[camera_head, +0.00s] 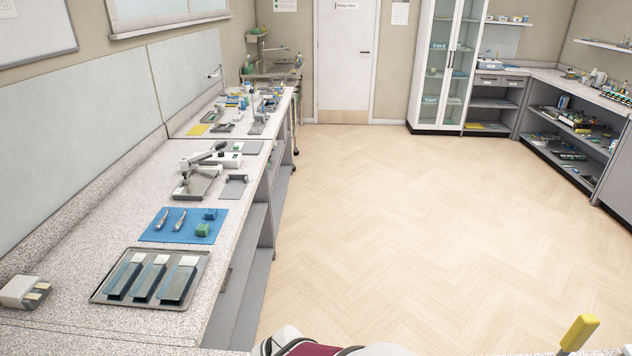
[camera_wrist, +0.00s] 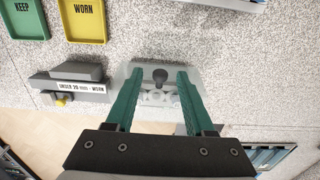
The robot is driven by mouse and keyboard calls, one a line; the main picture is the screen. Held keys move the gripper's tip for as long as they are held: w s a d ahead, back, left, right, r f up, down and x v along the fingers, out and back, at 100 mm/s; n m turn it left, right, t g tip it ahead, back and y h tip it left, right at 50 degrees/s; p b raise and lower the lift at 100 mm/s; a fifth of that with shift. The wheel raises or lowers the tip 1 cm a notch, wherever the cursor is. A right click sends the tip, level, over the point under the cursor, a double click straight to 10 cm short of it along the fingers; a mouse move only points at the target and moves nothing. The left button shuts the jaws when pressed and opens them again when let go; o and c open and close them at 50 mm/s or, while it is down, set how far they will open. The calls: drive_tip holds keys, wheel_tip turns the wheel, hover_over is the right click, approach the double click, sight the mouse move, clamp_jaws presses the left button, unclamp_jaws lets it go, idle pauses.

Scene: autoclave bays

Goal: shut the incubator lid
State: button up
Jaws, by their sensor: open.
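No incubator or lid can be made out for certain in either view. In the wrist view my gripper (camera_wrist: 160,74) is open, with its two green fingers apart over the speckled worktop. A pale grey, box-like thing with a dark round knob (camera_wrist: 160,76) shows between and beyond the fingertips. I cannot tell whether it is the incubator, nor whether the fingers touch it.
In the wrist view a green tray (camera_wrist: 25,18), a yellow tray (camera_wrist: 83,20) and a labelled grey gauge (camera_wrist: 82,88) lie to the left. The head view shows a left bench with a metal tray (camera_head: 98,293), a blue mat (camera_head: 150,236) and a clear wooden floor (camera_head: 400,220).

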clamp_jaws()
idle(1.3)
